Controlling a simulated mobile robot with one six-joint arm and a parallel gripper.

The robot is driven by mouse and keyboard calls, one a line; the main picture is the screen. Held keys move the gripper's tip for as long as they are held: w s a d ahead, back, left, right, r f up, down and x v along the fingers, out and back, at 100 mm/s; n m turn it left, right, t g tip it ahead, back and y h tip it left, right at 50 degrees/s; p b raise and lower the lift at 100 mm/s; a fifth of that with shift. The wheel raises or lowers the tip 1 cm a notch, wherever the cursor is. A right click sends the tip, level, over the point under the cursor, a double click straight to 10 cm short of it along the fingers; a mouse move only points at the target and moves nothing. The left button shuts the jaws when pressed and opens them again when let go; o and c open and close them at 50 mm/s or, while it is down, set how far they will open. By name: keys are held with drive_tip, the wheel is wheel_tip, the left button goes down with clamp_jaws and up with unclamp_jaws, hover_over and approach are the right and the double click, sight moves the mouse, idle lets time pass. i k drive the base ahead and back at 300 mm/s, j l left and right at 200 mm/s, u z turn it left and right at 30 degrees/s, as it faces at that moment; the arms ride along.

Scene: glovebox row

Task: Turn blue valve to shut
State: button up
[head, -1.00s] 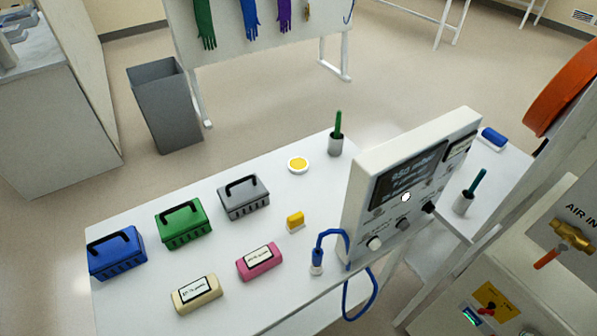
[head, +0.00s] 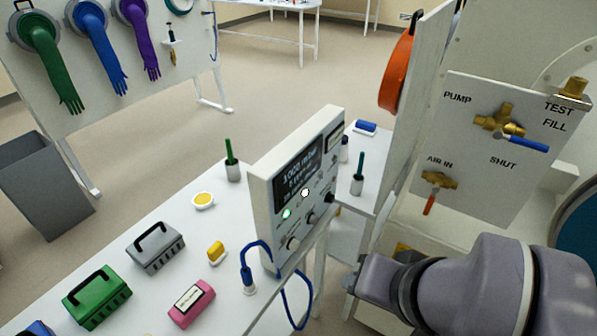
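The blue valve (head: 523,140) is a brass valve with a blue lever handle, on a white panel (head: 470,190) at the right of the head view. Labels PUMP, TEST, FILL and SHUT stand around it. Its lever points right and slightly down, between FILL and SHUT and not at the SHUT label. A part of my arm shows at the lower right, below the panel.
A brass valve with a red handle (head: 431,196), marked AIR IN, is lower left on the same panel.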

sight(498, 134)
drive_tip(key=k+l+u, duration=0.1)
drive_tip(key=l+u, duration=0.35)
drive_tip(key=k+l+u, duration=0.15)
drive_tip(key=l+u, duration=0.15)
drive_tip(key=u, duration=0.15)
drive_tip(key=z, duration=1.4)
